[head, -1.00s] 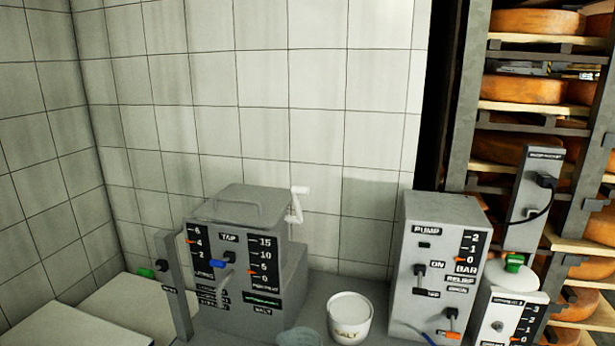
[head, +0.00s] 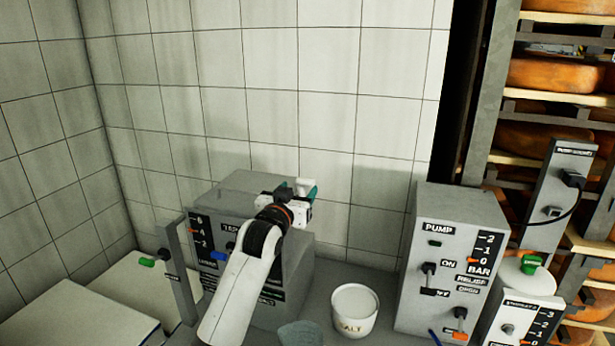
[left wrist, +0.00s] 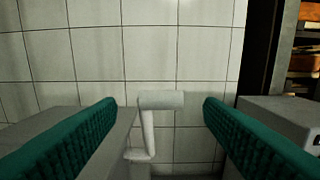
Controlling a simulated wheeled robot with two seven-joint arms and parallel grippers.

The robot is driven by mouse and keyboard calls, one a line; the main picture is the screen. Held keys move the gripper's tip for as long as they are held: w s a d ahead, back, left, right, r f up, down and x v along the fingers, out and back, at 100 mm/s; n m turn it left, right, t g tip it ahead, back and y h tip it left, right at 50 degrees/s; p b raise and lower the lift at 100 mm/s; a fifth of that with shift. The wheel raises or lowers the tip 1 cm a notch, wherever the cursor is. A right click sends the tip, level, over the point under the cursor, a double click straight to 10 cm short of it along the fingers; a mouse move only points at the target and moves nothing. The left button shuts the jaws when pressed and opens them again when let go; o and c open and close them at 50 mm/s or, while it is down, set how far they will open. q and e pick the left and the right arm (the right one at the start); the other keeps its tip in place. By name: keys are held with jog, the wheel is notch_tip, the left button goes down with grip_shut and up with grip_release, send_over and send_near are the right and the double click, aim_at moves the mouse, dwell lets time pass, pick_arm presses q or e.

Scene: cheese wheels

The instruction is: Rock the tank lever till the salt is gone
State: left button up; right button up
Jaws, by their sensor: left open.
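The grey tank (head: 235,190) stands on the counter, its front gauges partly hidden by my left arm. Its white lever has a horizontal grip; in the left wrist view the lever (left wrist: 160,100) stands between the two green fingers, with space on both sides. In the head view only a bit of the lever (head: 304,183) shows beside the gripper. My left gripper (head: 308,194) is open at the tank's upper right. My right gripper is not in view. The tank's salt reading is hidden behind my arm.
A white salt tub (head: 355,325) and a clear cup (head: 300,335) stand at the counter's front. The grey pump box (head: 415,290) is to the right, with a cheese rack (head: 480,130) behind. Pale slabs (head: 60,318) lie at left. A tiled wall is behind.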

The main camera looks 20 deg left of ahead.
aim_at(304, 184)
pick_arm(q)
jog(key=w, duration=0.4)
jog(key=w+p, duration=0.1)
jog(key=w, duration=0.3)
jog(key=shift+d+f, duration=0.1)
jog(key=shift+d, duration=0.1)
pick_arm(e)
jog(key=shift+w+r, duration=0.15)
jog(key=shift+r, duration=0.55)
